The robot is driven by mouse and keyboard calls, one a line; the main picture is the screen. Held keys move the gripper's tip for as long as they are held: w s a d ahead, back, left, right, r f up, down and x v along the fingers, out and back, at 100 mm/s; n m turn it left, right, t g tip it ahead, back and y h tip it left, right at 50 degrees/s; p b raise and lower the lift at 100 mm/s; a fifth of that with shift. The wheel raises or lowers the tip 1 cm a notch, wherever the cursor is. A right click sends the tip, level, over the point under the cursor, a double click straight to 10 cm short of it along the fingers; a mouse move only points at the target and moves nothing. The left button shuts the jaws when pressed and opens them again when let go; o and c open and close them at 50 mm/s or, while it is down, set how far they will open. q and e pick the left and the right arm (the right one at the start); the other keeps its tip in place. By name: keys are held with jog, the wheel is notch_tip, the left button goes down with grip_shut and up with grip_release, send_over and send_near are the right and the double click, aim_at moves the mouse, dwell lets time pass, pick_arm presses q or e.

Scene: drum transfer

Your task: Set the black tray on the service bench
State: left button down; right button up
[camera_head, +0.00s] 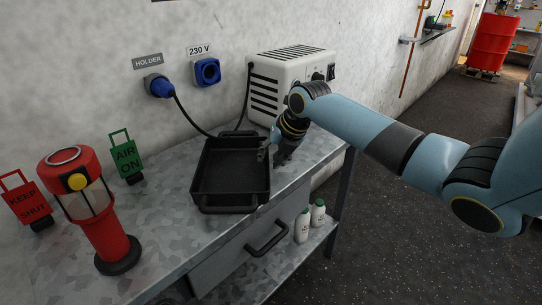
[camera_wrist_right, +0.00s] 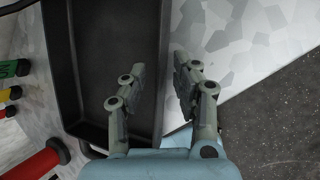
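The black tray (camera_head: 228,170) lies flat on the grey metal service bench (camera_head: 165,236), below the wall sockets. It looks empty and has a handle at its near and far ends. My right gripper (camera_head: 270,152) is at the tray's right side wall. In the right wrist view, the gripper (camera_wrist_right: 160,65) is open, one finger over the inside of the tray (camera_wrist_right: 100,50) and the other outside its wall. A gap shows between the fingers; I cannot tell whether either touches the wall. My left gripper is not in view.
A red lantern (camera_head: 109,235) and the signs "KEEP SHUT" (camera_head: 28,203) and "AIR ON" (camera_head: 126,158) stand left on the bench. A white vented box (camera_head: 283,78) is behind, with cables. A drawer handle (camera_head: 267,238) projects in front. White bottles (camera_head: 302,226) stand on the lower shelf.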

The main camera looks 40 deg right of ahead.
jog(key=shift+r, duration=0.1)
jog(key=shift+s+r, duration=0.1)
jog(key=shift+r, duration=0.15)
jog(key=p+v, duration=0.1)
jog(key=v, duration=1)
jog(key=shift+s+r, duration=0.15)
jog(key=shift+r, duration=0.1)
